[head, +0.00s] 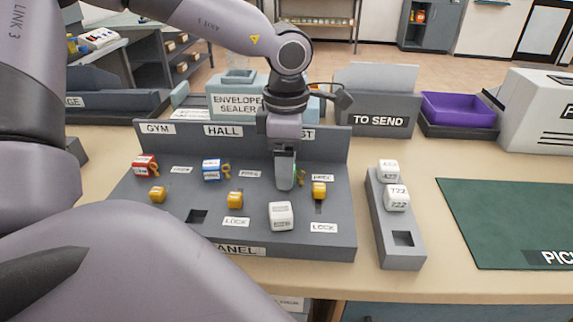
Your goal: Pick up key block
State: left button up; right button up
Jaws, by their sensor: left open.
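My left gripper (285,180) points down over the right part of the grey panel (330,243). It is open, though its fingers overlap from this angle and the gap does not show. A block with a green edge and a gold key shape (301,177) is mostly hidden behind the fingers; I cannot tell if they touch it. A red block (145,165) with a gold key shape stands at the panel's left. A blue block (211,169) with a gold key shape stands under the HALL sign. My right gripper is not in view.
Small yellow blocks (235,200) and a white numbered block (281,216) sit on the panel. A grey rack (402,258) holds two white blocks (397,198). A green mat (500,220) lies right. A purple tray (458,109) and the TO SEND box (375,120) stand behind.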

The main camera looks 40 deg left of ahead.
pick_arm(q)
jog(key=shift+c, duration=0.3)
jog(key=c, duration=1.1)
jog(key=shift+o, duration=0.2)
jog(key=shift+r, duration=0.1)
